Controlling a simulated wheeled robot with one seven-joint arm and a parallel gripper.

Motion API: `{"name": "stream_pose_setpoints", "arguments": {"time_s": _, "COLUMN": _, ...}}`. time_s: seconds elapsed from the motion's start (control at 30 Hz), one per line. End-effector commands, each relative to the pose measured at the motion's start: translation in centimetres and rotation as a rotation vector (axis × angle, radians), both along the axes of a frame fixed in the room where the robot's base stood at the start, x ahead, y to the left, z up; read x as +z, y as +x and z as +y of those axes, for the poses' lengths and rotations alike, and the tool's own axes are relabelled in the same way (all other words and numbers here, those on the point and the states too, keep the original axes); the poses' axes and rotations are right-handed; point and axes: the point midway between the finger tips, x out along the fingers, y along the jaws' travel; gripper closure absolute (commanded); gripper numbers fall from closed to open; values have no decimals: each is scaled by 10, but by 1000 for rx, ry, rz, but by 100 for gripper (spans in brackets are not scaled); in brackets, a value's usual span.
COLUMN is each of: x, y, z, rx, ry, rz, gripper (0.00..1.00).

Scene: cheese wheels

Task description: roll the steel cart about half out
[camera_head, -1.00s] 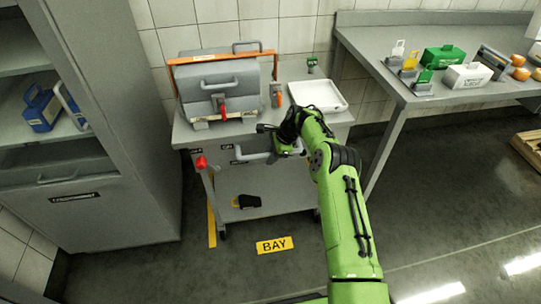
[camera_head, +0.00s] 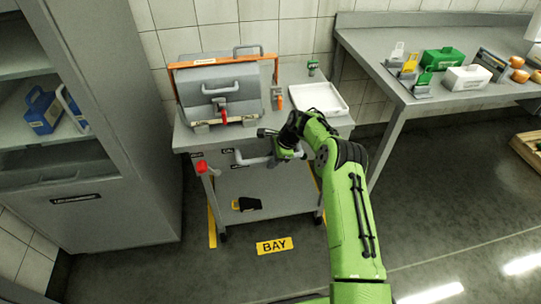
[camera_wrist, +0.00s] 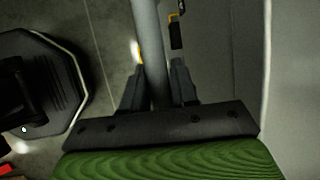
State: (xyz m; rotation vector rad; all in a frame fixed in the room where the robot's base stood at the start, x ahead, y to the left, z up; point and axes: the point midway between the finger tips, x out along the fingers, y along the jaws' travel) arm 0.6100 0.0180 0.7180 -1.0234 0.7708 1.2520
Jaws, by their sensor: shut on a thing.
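The steel cart (camera_head: 275,181) stands in the bay between the tall cabinet and the workbench. Its pale push-bar handle (camera_head: 250,160) runs across the front below the top, and shows as a grey bar (camera_wrist: 147,35) in the wrist view. My gripper (camera_head: 284,152) comes from the right and is shut on this bar. In the wrist view its two dark fingers (camera_wrist: 158,85) sit on either side of the bar. My arm hides part of the cart's right front.
On the cart top are a grey case (camera_head: 222,92) under an orange frame and a white tray (camera_head: 319,98). The cabinet (camera_head: 118,215) is close at left, the workbench (camera_head: 405,98) at right. The floor around the BAY sign (camera_head: 274,245) is clear.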

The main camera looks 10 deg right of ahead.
Motion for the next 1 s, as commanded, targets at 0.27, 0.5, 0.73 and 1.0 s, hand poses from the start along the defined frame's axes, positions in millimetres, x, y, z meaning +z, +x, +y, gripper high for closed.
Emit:
{"name": "stream_pose_setpoints", "arguments": {"time_s": 0.27, "x": 0, "y": -19, "z": 0, "rx": 2, "ry": 0, "rz": 10, "gripper": 100}}
{"name": "stream_pose_setpoints", "arguments": {"time_s": 0.5, "x": -1, "y": -30, "z": 0, "rx": 1, "ry": -1, "rz": 9, "gripper": 100}}
{"name": "stream_pose_setpoints", "arguments": {"time_s": 0.73, "x": 0, "y": -39, "z": -1, "rx": 1, "ry": -1, "rz": 10, "gripper": 100}}
{"name": "stream_pose_setpoints", "arguments": {"time_s": 1.0, "x": -1, "y": -55, "z": 0, "rx": 2, "ry": -1, "rz": 12, "gripper": 100}}
